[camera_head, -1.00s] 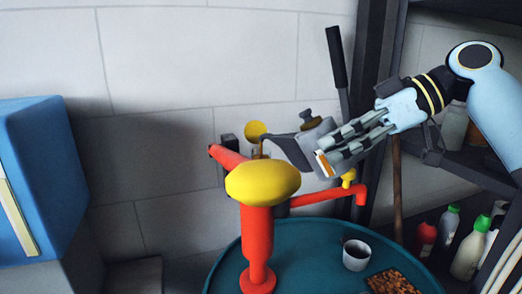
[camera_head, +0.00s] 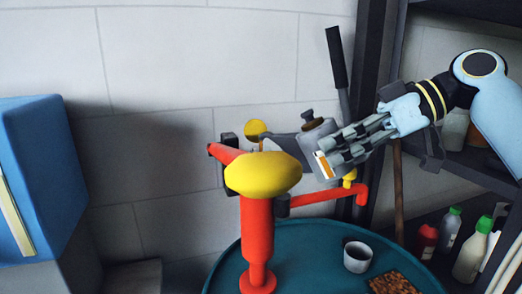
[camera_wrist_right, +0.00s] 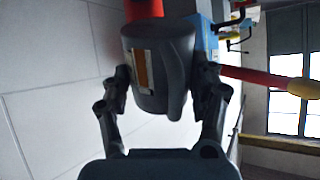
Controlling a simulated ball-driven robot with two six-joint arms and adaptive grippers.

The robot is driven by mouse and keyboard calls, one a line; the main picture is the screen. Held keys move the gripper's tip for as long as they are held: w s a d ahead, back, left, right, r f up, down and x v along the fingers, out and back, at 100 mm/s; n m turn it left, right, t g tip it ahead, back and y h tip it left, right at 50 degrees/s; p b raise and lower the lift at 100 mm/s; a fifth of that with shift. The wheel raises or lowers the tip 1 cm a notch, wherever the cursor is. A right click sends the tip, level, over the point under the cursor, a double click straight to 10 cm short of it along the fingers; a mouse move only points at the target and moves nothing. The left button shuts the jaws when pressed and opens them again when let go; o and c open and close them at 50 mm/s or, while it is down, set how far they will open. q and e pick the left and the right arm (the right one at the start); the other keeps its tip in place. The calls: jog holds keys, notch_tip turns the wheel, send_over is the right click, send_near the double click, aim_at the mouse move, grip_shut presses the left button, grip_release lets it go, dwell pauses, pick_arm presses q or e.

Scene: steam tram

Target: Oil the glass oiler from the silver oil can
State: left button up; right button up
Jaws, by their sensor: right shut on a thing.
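The silver oil can (camera_head: 318,132) looks grey, with a dark knob on top and a spout pointing left. My right gripper (camera_head: 325,160) is shut on its body and holds it above the round table. In the right wrist view the can (camera_wrist_right: 165,75) sits between both fingers, an orange-and-white label on its side. The spout end lies close to a small brass-coloured part just behind the yellow oval body (camera_head: 262,175) on the red stand (camera_head: 257,235). I cannot tell whether they touch. I cannot make out the glass oiler clearly. My left gripper is out of view.
The teal round table (camera_head: 310,255) carries the red stand, a white cup (camera_head: 357,256) and a brown grainy tray (camera_head: 394,283). A red pipe (camera_head: 320,197) runs right of the stand. Bottles (camera_head: 470,255) stand at right. A blue box (camera_head: 40,180) is at left.

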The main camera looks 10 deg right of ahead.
jog(key=shift+r, duration=0.1)
dwell(0.6)
jog(key=shift+r+p, duration=0.35)
jog(key=shift+p, duration=0.5)
jog(key=shift+f, duration=0.2)
jog(key=shift+f+b, duration=0.25)
jog(key=shift+b, duration=0.35)
dwell(0.7)
jog(key=shift+f+b, duration=0.35)
jog(key=shift+b, duration=0.4)
jog(key=shift+y, duration=0.3)
